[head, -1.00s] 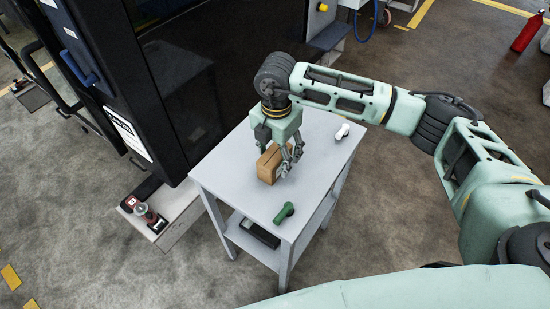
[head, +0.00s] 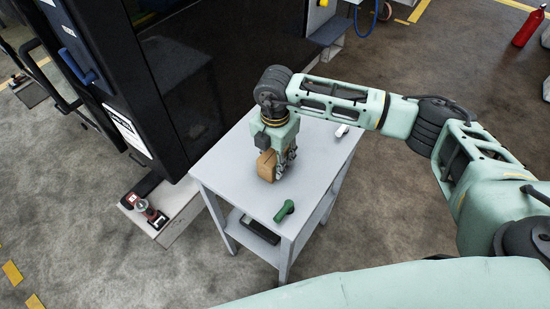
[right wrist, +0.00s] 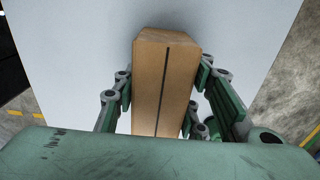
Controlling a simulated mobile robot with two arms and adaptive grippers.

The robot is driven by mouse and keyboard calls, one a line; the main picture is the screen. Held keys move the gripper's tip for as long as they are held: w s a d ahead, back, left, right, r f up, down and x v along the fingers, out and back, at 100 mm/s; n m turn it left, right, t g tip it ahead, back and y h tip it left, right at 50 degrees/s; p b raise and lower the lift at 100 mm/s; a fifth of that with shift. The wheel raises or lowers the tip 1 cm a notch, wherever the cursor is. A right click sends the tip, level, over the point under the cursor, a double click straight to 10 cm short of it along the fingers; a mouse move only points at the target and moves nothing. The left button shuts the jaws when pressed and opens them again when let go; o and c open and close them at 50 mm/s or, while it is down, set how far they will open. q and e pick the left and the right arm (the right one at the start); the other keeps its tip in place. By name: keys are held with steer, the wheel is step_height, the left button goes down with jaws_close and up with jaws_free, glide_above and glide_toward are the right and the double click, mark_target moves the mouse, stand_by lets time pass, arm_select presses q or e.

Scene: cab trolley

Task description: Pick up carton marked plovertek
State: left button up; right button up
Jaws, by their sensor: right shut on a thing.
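A small brown carton (head: 266,165) stands on the grey trolley top (head: 235,185) in the head view. My right gripper (head: 280,168) reaches down over it from above and is shut on it. In the right wrist view the carton (right wrist: 164,80) sits between the two fingers (right wrist: 160,95), with a dark line along its top face. No marking can be read on the carton in either view. Whether it has left the trolley top cannot be told. My left gripper is not in view.
A green tool-like object (head: 284,211) lies near the trolley's front edge and a white one (head: 342,130) near its right edge. A dark box (head: 260,229) sits on the lower shelf. A large black machine (head: 190,80) stands close behind and left.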

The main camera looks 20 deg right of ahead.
jaws_close()
steer(key=shift+w+r, duration=0.1)
steer(key=shift+r, duration=0.05)
